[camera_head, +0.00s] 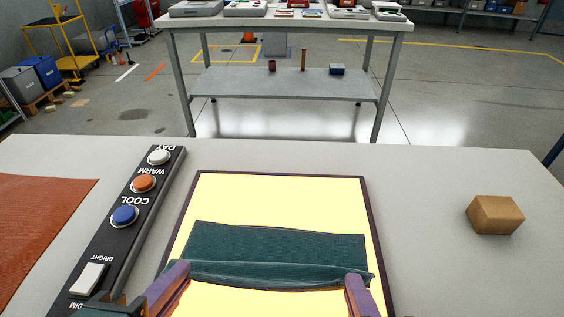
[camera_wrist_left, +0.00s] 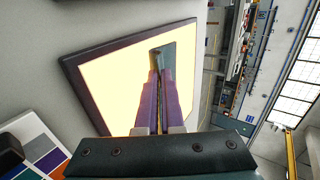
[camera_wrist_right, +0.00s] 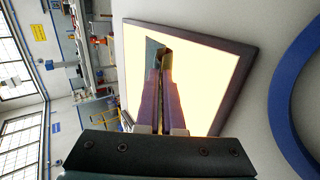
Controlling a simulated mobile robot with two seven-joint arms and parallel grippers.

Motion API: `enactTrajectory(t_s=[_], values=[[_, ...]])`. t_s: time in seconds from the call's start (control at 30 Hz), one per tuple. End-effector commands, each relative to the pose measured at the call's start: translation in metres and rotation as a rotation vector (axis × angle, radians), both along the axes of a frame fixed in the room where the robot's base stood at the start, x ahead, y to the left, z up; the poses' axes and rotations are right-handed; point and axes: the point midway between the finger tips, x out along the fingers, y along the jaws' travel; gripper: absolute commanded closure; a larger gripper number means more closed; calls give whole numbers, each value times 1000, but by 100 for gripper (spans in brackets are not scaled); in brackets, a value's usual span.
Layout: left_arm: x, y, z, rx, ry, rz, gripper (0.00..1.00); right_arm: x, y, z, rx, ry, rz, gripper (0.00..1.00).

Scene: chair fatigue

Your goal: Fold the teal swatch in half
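The teal swatch (camera_head: 280,247) lies on the lit yellow light panel (camera_head: 270,187), with its near edge raised in a curl. My left gripper (camera_head: 180,275) is at the near left corner of the swatch and looks shut on it; in the left wrist view the fingers (camera_wrist_left: 162,75) are close together at the teal cloth (camera_wrist_left: 168,55). My right gripper (camera_head: 356,282) is at the near right corner; in the right wrist view its fingers (camera_wrist_right: 160,70) are close together at the teal cloth (camera_wrist_right: 155,48). The exact grip line is partly hidden by the fingers.
A black control box (camera_head: 108,245) with white, orange and blue buttons and a switch stands left of the panel. A rust-coloured cloth (camera_head: 38,225) lies at far left. A wooden block (camera_head: 495,214) sits on the right. The table between block and panel is clear.

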Motion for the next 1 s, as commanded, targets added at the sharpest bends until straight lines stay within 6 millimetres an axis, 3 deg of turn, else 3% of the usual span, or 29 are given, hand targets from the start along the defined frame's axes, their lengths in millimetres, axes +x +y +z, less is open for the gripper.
enactTrajectory(t_s=[0.03,0.47,0.57,0.73,1.0], values=[[0,0,0,0,0,0,92,0,0,0,0,0,0,92],[0,0,0,1,0,-1,45,0,0,0,-1,1,-1,45],[-2,0,5,-1,1,-1,45,-2,0,5,2,1,-1,45],[-13,0,31,-4,0,0,45,-12,0,31,5,2,-1,45],[-43,-1,68,-3,4,-1,45,-43,0,68,4,3,-1,45]])
